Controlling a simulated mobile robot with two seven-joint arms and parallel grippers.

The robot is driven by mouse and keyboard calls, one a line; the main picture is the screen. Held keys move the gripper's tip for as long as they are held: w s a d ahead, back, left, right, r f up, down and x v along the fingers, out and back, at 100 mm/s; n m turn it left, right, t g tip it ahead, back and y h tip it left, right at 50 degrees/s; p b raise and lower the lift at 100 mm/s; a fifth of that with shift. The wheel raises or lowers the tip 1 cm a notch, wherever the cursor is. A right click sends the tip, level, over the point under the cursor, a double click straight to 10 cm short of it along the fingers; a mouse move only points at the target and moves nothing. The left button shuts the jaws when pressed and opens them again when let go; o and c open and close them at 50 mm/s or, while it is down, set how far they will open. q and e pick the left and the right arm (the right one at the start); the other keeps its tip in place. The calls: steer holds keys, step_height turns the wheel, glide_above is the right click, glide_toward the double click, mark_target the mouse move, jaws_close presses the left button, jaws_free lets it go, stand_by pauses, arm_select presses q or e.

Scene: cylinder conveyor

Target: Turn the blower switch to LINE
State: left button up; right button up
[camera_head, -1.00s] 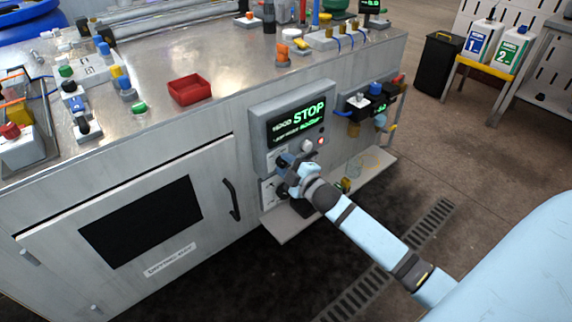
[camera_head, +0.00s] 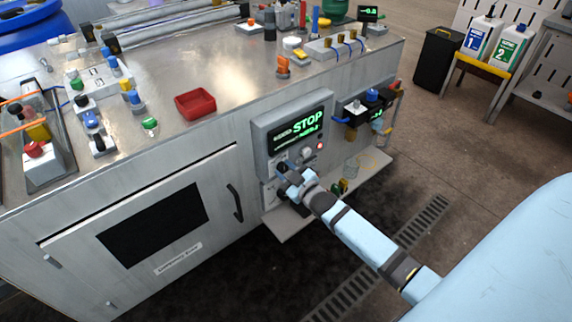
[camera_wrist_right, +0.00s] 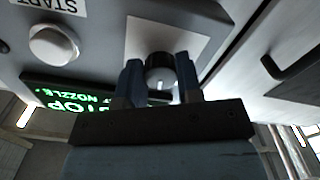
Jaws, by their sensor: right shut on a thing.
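The grey control panel (camera_head: 262,135) on the machine's front has a lit display reading STOP (camera_head: 306,118). My right gripper (camera_head: 285,170) is at the panel's lower left, below the display. In the right wrist view a dark round knob (camera_wrist_right: 160,68) with a pale mark sits on a white plate (camera_wrist_right: 194,38). The blue fingers of my right gripper (camera_wrist_right: 158,75) stand on either side of it and are shut on it. The knob's position labels are not readable, and in the head view the gripper hides it. My left gripper is not in view.
A white round START button (camera_wrist_right: 54,44) is beside the knob's plate. A red light (camera_head: 320,146) is lit right of the gripper. A small shelf (camera_head: 290,228) juts out below the panel. A door handle (camera_head: 236,203) is to the left. A red tray (camera_head: 195,104) stands above on the worktop.

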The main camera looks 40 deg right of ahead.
steer(key=shift+r+m+p, duration=0.1)
steer(key=shift+m+p, duration=0.4)
steer(key=shift+m, duration=0.3)
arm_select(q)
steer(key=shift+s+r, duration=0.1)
arm_select(e)
steer(key=shift+m, duration=0.3)
steer(key=o, duration=0.9)
steer(key=shift+o, duration=0.2)
steer(key=shift+s, duration=0.1)
arm_select(q)
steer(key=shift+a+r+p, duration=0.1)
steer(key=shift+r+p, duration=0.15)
steer(key=shift+p, duration=0.6)
arm_select(e)
steer(key=s+d, duration=0.1)
steer(key=s, duration=1.2)
steer(key=shift+s, duration=0.3)
